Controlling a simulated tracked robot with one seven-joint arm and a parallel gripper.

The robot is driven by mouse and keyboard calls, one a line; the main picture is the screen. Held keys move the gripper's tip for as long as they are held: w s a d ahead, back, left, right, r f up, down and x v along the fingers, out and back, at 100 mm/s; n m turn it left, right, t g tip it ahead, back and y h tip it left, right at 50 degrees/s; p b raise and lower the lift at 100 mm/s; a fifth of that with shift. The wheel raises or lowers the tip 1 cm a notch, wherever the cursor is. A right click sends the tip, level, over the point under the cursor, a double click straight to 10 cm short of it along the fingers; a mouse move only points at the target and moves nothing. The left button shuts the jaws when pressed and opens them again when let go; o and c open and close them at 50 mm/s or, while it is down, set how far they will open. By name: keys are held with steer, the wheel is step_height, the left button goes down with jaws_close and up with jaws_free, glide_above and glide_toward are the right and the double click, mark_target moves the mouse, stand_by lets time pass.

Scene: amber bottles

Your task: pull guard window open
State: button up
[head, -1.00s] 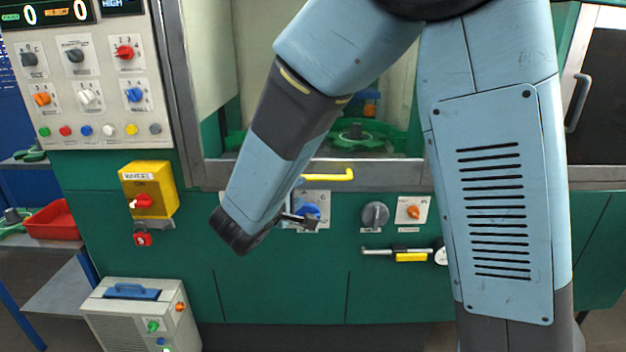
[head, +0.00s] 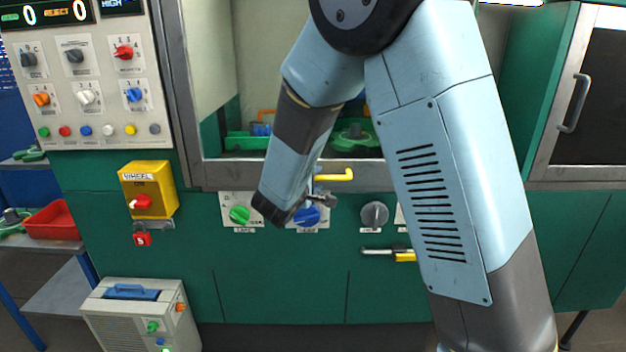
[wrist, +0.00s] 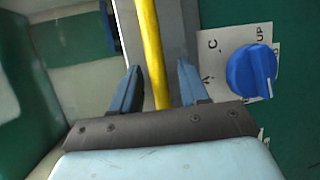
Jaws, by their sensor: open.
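The guard window (head: 225,173) is a grey-framed pane in the green machine front, with a yellow bar handle (head: 336,176) on its lower rail. My gripper (head: 318,198) is close to the handle, partly hidden by my wrist in the head view. In the wrist view my gripper (wrist: 158,88) is open, and the yellow handle (wrist: 152,55) runs between its two blue fingers, with a gap on each side. I cannot tell how deep the handle sits between the fingers. The window's upper middle is hidden by my arm.
A blue knob (wrist: 250,71) on a white plate is right beside my fingers. A green knob (head: 239,214) and a grey knob (head: 374,214) flank it below the window. A yellow WHEEL switch box (head: 148,190) is at left. A grey unit (head: 140,315) stands on the floor.

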steer(key=shift+w+d, duration=0.2)
steer(key=shift+w, duration=0.2)
steer(key=shift+s+f, duration=0.1)
jaws_close()
